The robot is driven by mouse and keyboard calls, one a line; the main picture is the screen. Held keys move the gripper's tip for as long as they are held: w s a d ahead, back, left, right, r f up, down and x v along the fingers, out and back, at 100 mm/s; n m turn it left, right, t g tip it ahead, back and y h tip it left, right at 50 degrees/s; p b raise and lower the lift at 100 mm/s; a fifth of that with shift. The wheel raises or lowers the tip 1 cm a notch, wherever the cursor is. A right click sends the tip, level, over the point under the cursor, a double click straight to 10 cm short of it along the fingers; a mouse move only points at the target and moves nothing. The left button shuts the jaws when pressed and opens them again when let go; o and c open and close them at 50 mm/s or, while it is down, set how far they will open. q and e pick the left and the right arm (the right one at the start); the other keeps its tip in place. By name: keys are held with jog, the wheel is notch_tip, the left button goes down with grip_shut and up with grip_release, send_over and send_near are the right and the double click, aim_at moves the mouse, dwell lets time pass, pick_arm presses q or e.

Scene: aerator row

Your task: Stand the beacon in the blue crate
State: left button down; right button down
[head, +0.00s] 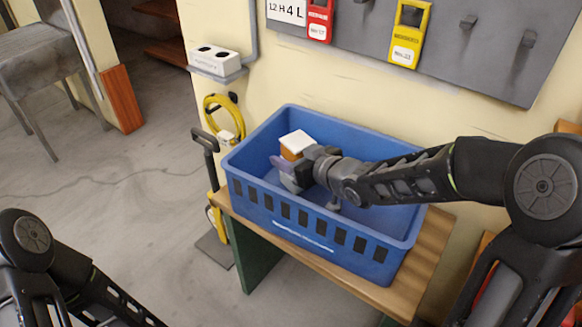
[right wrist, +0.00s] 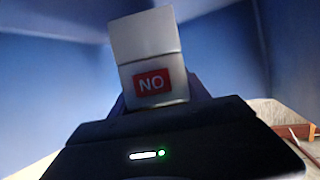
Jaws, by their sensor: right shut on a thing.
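The blue crate (head: 300,228) stands on a wooden bench. My right gripper (head: 286,168) reaches down into it from the right and is shut on the beacon (head: 297,139), a small block with a white top and an orange side. In the right wrist view the beacon (right wrist: 148,52) shows a pale face with a red "NO" label. It looks roughly upright inside the crate's walls, near the left back. Its lower end is hidden by the gripper, so I cannot tell whether it touches the crate floor. My left gripper is out of view; only its arm shows at lower left.
The wooden bench (head: 432,262) shows to the right of the crate. A grey board (head: 480,45) with red and yellow tags hangs on the wall behind. A yellow cable (head: 212,105) and a white socket box (head: 215,62) are at the left. The crate's right side looks empty.

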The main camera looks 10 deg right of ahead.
jog(key=shift+f+b, duration=0.3)
jog(key=shift+f, duration=1)
jog(key=shift+f, duration=0.2)
jog(key=c, duration=0.5)
grip_release()
jog(key=shift+r, duration=0.1)
